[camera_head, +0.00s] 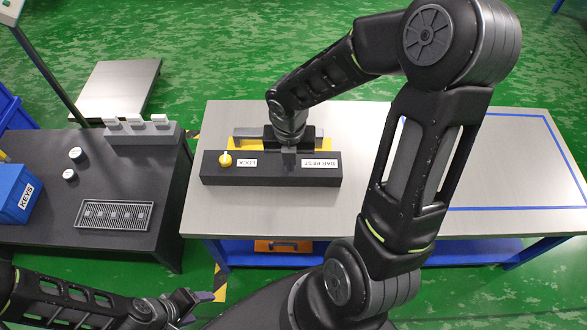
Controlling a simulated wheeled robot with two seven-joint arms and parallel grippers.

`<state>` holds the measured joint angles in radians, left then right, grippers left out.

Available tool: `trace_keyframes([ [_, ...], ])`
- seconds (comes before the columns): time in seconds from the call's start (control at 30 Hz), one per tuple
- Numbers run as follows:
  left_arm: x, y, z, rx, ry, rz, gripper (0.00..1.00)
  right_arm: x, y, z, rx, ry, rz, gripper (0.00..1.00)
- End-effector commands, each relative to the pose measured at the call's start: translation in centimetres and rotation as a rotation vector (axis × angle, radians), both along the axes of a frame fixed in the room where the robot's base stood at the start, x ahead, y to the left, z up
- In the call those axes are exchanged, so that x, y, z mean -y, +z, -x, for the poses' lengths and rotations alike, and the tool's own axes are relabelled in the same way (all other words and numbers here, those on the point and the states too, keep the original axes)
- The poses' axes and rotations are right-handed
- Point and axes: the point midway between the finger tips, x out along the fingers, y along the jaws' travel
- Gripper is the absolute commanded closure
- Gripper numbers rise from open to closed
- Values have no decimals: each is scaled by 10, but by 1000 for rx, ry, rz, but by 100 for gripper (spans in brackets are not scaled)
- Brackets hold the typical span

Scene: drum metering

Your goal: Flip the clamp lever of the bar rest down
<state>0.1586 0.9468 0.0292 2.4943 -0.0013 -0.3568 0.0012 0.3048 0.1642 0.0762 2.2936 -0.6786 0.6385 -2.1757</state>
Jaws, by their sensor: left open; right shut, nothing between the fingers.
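The bar rest (265,178) is a long black block on the steel-topped table, with a "LOCK" label and a "BAR REST" label on top. A round orange-yellow knob (225,160) stands at its left end beside the "LOCK" label. My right gripper (289,160) points down at the bar rest's middle, between the two labels; it is shut and empty. It and its wrist hide part of the block, and I cannot make out the clamp lever clearly. My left gripper (196,298) is open and empty, low in the picture, in front of the table and away from the bar rest.
A grey bar-like piece (248,132) and a yellow plate (320,144) lie behind the block. The steel table (350,216) is clear to the right, with a blue outlined area. A dark bench (140,213) on the left holds a blue "KEYS" box (14,192) and a slotted tray (115,215).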

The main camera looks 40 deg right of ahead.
Motion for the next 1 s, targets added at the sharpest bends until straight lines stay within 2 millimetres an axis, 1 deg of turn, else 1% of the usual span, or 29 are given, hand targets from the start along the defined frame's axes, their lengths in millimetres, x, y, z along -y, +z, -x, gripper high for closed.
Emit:
trace_keyframes([
  [0.37, 0, 0, 0, -1, 0, 0, 39, 0, 0, -1, 0, 16, 0, 100],
  [0.47, 0, -1, 0, -1, 0, 0, 39, 0, -3, -1, 0, 16, 0, 100],
  [0.57, 0, -2, 0, -1, 0, 0, 39, 1, -10, -1, -2, 16, 0, 100],
  [0.67, 0, -5, 0, 0, 0, 0, 39, 1, -21, -1, -3, 15, -1, 100],
  [0.77, 0, -9, 0, 0, 0, 0, 39, 2, -38, -2, -5, 16, -1, 100],
  [1.0, 0, -22, 0, 1, 0, 0, 39, 3, -87, -5, -5, 17, -1, 100],
])
